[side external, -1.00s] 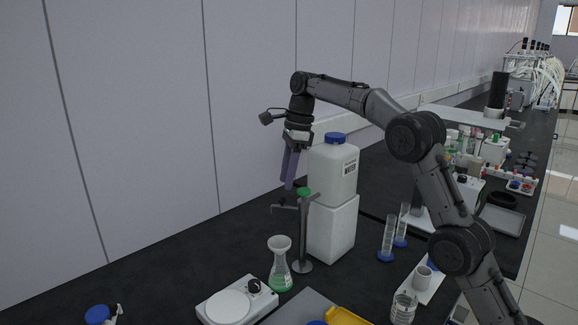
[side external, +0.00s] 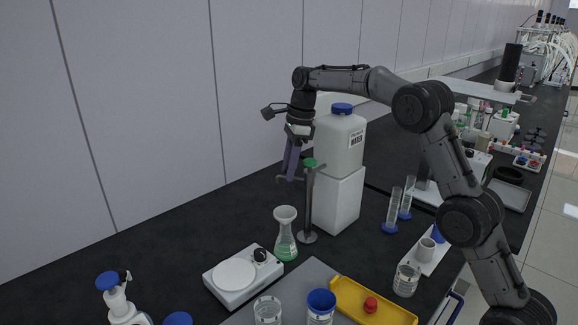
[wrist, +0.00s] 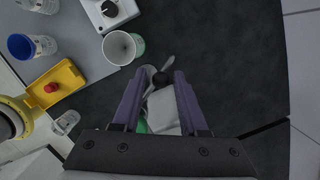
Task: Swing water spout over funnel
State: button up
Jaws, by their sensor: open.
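The funnel (side external: 285,213) sits upright in a flask with green marking, left of the post and lower than the spout arm. My gripper (side external: 290,176) points down at the spout arm's outer end, its jaws open. In the wrist view, the spout arm's end (wrist: 160,76) shows between or just beyond my fingertips (wrist: 158,82); contact is unclear. The funnel's open mouth (wrist: 119,47) shows left of the fingertips.
A white water container (side external: 338,200) with a blue cap stands close behind the post, right of my gripper. A white hotplate (side external: 243,277) lies front left of the flask. A yellow tray (side external: 372,303) and beakers are at the front.

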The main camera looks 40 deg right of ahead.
jog(key=shift+s+a, duration=0.15)
jog(key=shift+s, duration=0.05)
jog(key=shift+s+a, duration=0.1)
jog(key=shift+s+a, duration=0.6)
jog(key=shift+a, duration=0.05)
jog(key=shift+s, duration=0.1)
jog(key=shift+s+a, duration=0.55)
jog(key=shift+s, duration=0.25)
jog(key=shift+s+a, duration=0.1)
jog(key=shift+s, duration=0.55)
dwell(0.3)
jog(key=shift+w, duration=0.25)
